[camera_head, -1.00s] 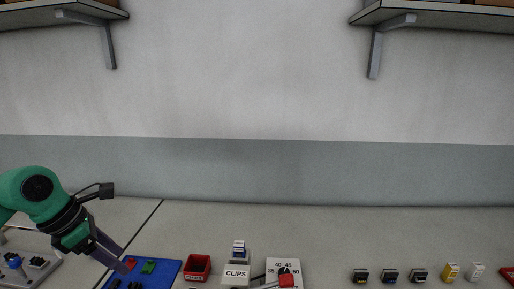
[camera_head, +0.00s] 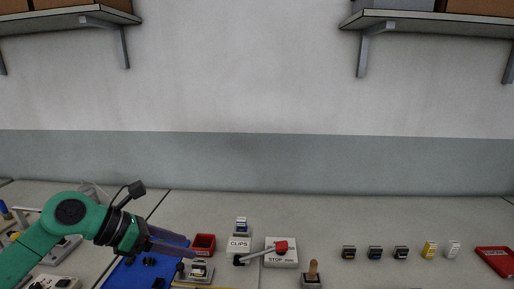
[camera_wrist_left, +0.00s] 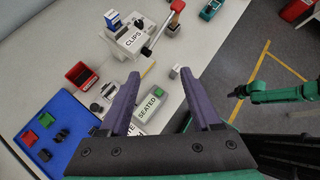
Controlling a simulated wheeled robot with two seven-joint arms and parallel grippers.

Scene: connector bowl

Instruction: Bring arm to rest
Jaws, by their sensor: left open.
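My left gripper (camera_head: 190,246) is open with nothing between its purple fingers. In the head view its arm comes in from the lower left, and the fingers point right, in front of the blue mat (camera_head: 119,275) and the red bin (camera_head: 204,242). In the left wrist view the gripper (camera_wrist_left: 159,74) shows both fingers spread apart above the table, near a label reading SEATED (camera_wrist_left: 150,103). In that view a green arm (camera_wrist_left: 285,95), apparently my right one, stands over the floor. Its dark end is too small to read.
Several small connectors (camera_head: 375,253) and a red tray (camera_head: 496,259) lie farther right. Green and red pieces lie on the blue mat (camera_wrist_left: 65,150). Bare table lies behind them.

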